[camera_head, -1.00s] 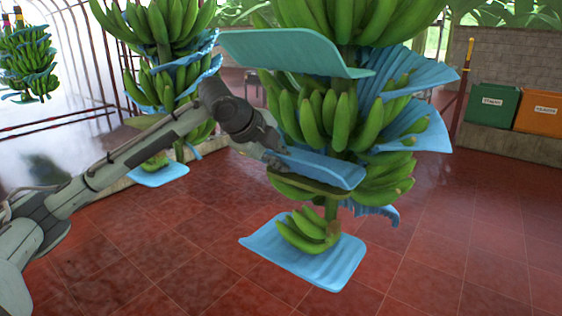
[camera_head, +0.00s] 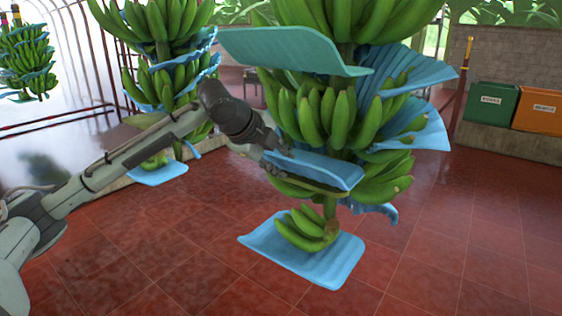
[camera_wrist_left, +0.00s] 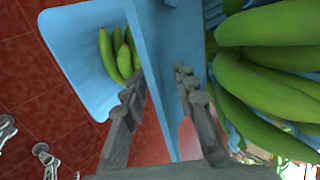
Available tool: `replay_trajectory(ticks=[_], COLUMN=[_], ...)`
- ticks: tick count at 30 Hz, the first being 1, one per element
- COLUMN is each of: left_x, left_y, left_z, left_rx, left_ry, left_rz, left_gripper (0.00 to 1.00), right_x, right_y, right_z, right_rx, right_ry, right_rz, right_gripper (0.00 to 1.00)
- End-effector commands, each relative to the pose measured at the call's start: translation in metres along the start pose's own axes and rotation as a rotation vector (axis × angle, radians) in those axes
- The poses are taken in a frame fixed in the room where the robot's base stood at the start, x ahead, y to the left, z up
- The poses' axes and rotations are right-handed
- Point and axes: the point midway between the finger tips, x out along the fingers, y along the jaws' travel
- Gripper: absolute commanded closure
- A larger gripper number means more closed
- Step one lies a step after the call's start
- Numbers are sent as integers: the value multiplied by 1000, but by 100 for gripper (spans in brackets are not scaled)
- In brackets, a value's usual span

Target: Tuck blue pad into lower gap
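My left gripper (camera_head: 275,150) is shut on the left edge of a light blue pad (camera_head: 322,168). In the left wrist view its two fingers (camera_wrist_left: 163,90) lie on either side of this pad (camera_wrist_left: 165,50). The pad is slightly tilted, at the front of the banana stem's lower part. Banana hands (camera_head: 318,115) are above it and more (camera_head: 290,188) are below. The lower gap's inside and the pad's far edge are hidden, so I cannot tell how deep the pad reaches. My right gripper is not clearly in view.
Another blue pad (camera_head: 295,262) hangs under the lowest bananas (camera_head: 308,230). A teal pad (camera_head: 290,52) juts out above. Wavy blue pads (camera_head: 425,135) stick out right. A second stem (camera_head: 165,85) hangs behind my left arm. The red tiled floor (camera_head: 440,250) is clear at right.

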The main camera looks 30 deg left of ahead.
Motion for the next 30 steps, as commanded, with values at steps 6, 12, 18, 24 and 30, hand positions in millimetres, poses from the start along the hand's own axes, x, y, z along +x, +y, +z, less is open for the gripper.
replay_trajectory(ticks=[6, 12, 18, 24, 30], left_x=[0, -11, -49, -90, -115], left_y=[0, -1, -1, 0, 0], left_z=[0, 1, 2, 1, 1], left_rx=[0, 0, 2, 2, 0], left_ry=[0, -2, -5, -4, -2], left_rz=[0, -2, -3, -1, -1], left_gripper=[69, 69, 69, 69, 69], right_x=[0, 0, 0, 0, 0], right_y=[-1, -6, -5, -4, -4], right_z=[-2, -2, -2, -1, -1], right_rx=[1, 6, 5, 5, 4], right_ry=[3, 3, 2, 1, 1], right_rz=[-1, -8, -7, -6, -6], right_gripper=[60, 60, 60, 60, 60])
